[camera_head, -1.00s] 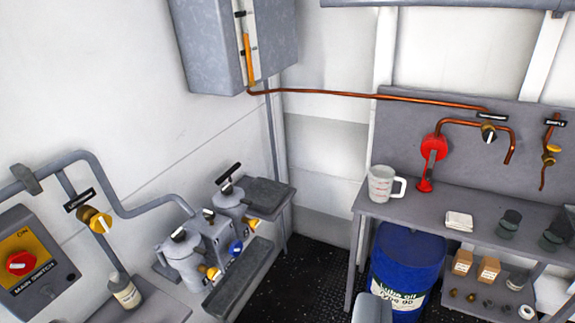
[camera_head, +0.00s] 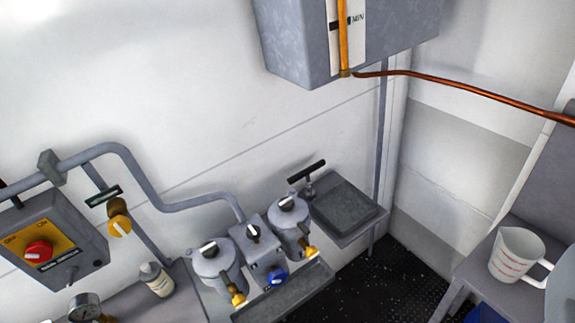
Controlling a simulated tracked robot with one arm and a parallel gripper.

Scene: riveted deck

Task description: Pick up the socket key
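A black T-shaped handle on a short grey shaft, which looks like the socket key (camera_head: 307,174), stands at the left end of a small grey wall shelf (camera_head: 345,212), behind the filter units. Its lower end is partly hidden, so I cannot tell what it rests in. My gripper does not clearly show in the view.
Two grey filter pots (camera_head: 215,265) with yellow taps stand left of the shelf, above a drip tray (camera_head: 285,295). A grey tank (camera_head: 350,40) with a sight tube hangs above. A measuring jug (camera_head: 517,255) stands at right. A main switch (camera_head: 50,250) is at left.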

